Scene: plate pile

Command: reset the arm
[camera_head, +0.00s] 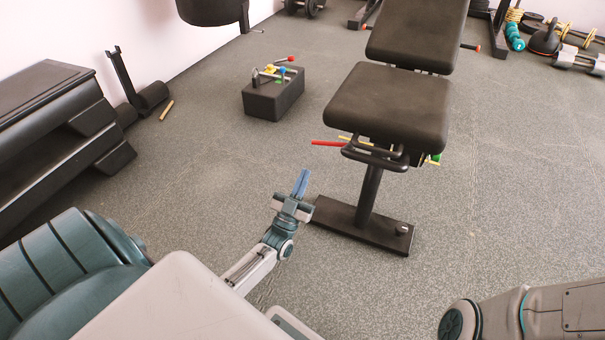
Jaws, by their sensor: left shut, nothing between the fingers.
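My left arm reaches in from the lower left. Its gripper (300,183) has blue fingers that are closed together with nothing between them. It points up and away over the grey floor, in the picture just left of the bench's post. At the lower right, part of my right arm shows, but its gripper is not in view. No plates are clearly in the left gripper's reach.
A black adjustable bench (388,105) stands ahead, with its base (362,225) beside the left gripper. A dark block (273,97) with small coloured items sits farther back. A black stepped rack (50,120) is at left. Dumbbells (582,60) lie at far right.

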